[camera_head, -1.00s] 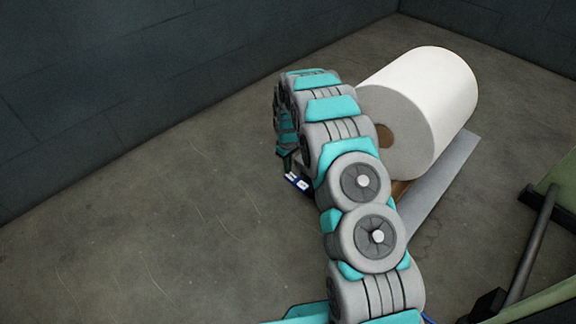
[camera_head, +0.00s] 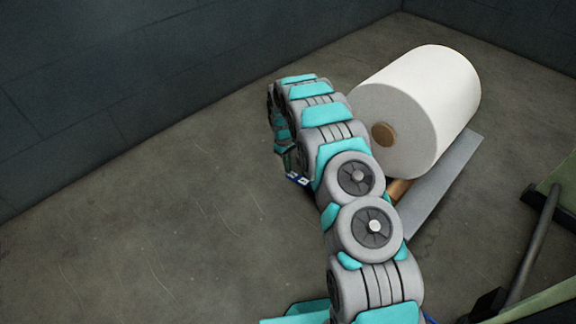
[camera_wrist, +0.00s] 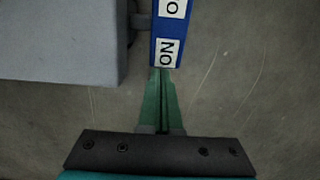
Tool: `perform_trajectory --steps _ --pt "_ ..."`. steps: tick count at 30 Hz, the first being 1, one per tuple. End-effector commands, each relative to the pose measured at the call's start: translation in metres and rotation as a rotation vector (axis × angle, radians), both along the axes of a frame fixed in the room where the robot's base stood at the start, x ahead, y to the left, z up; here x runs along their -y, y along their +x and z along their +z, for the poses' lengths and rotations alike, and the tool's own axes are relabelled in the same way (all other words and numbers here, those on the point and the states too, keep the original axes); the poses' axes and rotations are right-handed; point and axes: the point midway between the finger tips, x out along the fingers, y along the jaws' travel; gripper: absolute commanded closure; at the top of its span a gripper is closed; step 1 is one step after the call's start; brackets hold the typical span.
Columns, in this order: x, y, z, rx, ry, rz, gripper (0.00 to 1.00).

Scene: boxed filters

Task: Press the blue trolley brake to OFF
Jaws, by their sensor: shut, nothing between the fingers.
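The blue trolley brake (camera_wrist: 181,31) is a narrow blue bar with white labels, at the top of the wrist view. The near label reads ON; the far one is cut off by the frame, with only an O showing. My gripper (camera_wrist: 163,78) has its green fingers shut together, tips at the near end of the bar beside the ON label. I cannot tell whether they touch it. In the head view, a small blue and white bit of the brake (camera_head: 298,179) shows beside my arm, which hides most of the gripper.
A grey flat surface (camera_wrist: 60,40) lies left of the brake in the wrist view. In the head view, a big white roll (camera_head: 435,95) lies above a grey platform (camera_head: 445,190). A green frame with a dark bar (camera_head: 535,245) stands at right. Floor at left is clear.

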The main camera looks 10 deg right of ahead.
Motion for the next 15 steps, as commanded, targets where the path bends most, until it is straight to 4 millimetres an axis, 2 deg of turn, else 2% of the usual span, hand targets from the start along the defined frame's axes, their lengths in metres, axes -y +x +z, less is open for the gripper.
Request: perform_trajectory --steps 5,9,15 --pt "-0.004 0.0 0.015 0.0 0.0 0.0 1.0" --pt "-0.01 0.001 0.043 0.001 -0.001 0.0 1.0" --pt "-0.017 0.012 0.086 0.006 0.001 0.0 1.0"
